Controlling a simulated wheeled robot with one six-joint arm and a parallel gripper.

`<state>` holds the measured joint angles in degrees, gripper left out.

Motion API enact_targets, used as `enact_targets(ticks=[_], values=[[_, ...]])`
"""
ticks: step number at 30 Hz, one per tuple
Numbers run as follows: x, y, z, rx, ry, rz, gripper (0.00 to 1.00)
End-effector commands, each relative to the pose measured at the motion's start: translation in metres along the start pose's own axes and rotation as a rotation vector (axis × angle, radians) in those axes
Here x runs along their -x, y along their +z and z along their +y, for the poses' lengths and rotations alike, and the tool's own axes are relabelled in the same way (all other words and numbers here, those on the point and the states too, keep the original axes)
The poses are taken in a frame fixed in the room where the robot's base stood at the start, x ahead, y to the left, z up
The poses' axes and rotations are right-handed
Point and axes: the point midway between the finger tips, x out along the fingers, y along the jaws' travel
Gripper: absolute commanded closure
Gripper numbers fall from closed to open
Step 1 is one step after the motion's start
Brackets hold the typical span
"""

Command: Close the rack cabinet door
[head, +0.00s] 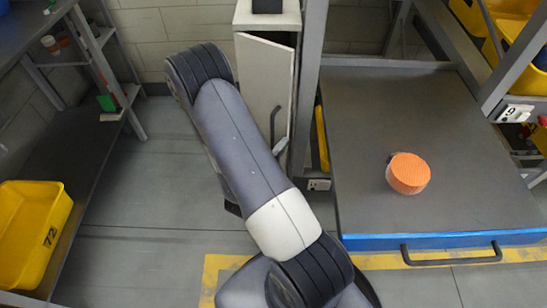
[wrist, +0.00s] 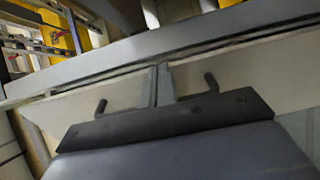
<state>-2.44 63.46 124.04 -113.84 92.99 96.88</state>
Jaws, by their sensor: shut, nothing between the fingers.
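The pale grey rack cabinet (head: 243,17) stands at the back centre in the head view. A dark bar handle (head: 273,124) is on the door. My gripper (head: 281,146) is mostly hidden behind my arm, low by the handle. In the wrist view my gripper (wrist: 159,68) is shut and empty, its fingertips at the pale door panel (wrist: 60,102). Bent handle ends (wrist: 211,83) show on both sides of the fingers. Whether the fingertips touch the door is unclear.
Right of the cabinet, a metal post and a dark table (head: 400,115) with a blue front edge, carrying an orange-topped round item (head: 408,173), stand close. A shelf with a yellow bin (head: 30,228) is at the left. The floor between is clear.

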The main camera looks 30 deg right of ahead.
Motion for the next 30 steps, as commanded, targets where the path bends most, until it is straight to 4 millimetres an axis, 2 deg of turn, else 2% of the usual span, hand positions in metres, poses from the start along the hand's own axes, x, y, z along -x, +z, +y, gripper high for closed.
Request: enact_targets(ticks=[1,6,15,22,30], values=[[-0.009,0.004,-0.005,-0.004,0.002,-0.007,1.0],[-0.034,0.007,-0.004,-0.005,0.002,-0.005,1.0],[-0.067,0.007,-0.002,-0.004,0.002,-0.003,1.0],[-0.08,0.005,-0.001,-0.001,0.002,-0.001,1.0],[-0.084,0.003,0.0,0.0,0.001,0.001,1.0]])
